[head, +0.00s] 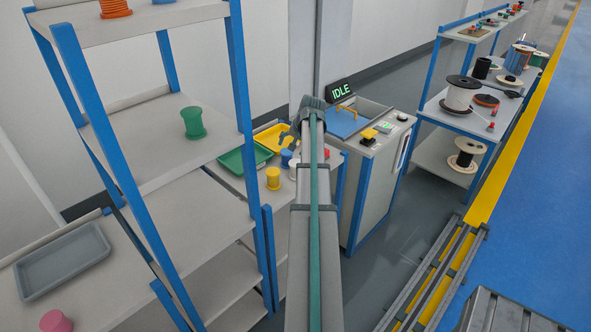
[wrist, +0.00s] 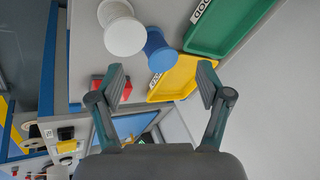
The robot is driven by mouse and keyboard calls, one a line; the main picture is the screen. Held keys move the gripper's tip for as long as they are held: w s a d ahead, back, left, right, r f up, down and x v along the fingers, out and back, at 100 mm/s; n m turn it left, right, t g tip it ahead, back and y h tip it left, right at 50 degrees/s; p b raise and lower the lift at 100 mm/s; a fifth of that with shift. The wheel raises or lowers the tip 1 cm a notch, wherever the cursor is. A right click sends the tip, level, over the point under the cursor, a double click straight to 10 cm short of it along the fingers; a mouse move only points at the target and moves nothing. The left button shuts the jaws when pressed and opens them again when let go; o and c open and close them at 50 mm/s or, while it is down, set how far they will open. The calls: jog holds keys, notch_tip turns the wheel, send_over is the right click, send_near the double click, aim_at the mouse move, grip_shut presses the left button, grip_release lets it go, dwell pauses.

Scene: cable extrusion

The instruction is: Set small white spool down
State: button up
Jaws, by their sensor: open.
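The small white spool (wrist: 122,32) stands on the grey table (wrist: 84,55) in the wrist view, near the table's edge. It is close beside a blue spool (wrist: 160,50). My gripper (wrist: 161,82) is open with nothing between its fingers, and the white spool is apart from them. In the head view, my arm largely hides the white spool, and the blue spool (head: 286,157) shows only partly. My gripper is mostly behind the arm there.
A green tray (head: 243,159) and a yellow tray (head: 269,139) lie on the table, also seen in the wrist view. A yellow spool (head: 273,179) stands at the front. A red object (wrist: 98,83) sits near the table edge.

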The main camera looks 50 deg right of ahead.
aim_at(295, 164)
jog(key=n, duration=0.2)
jog(key=s+d+n+g, duration=0.1)
jog(key=n, duration=0.1)
jog(key=s+f+n, duration=0.1)
jog(key=n, duration=0.1)
jog(key=shift+s+d+n+g, duration=0.2)
jog(key=shift+n+g, duration=0.2)
jog(key=n, duration=0.3)
jog(key=shift+s+a+f+g, duration=0.1)
jog(key=shift+s+a+g, duration=0.1)
jog(key=shift+s+g, duration=0.15)
jog(key=shift+w+f, duration=0.1)
jog(key=shift+f, duration=0.3)
jog(key=p+x, duration=0.1)
jog(key=x, duration=0.3)
jog(key=shift+w+f, duration=0.2)
jog(key=shift+f, duration=0.15)
jog(key=shift+w+p+x, duration=0.1)
jog(key=shift+p+x, duration=0.45)
jog(key=shift+x, duration=0.4)
jog(key=shift+w+p+x, duration=0.15)
jog(key=shift+p+x, duration=0.4)
jog(key=shift+x, duration=0.45)
jog(key=shift+w+f, duration=0.15)
jog(key=shift+f, duration=0.5)
jog(key=c, duration=1.3)
jog(key=shift+o, duration=0.2)
jog(key=shift+r, duration=0.2)
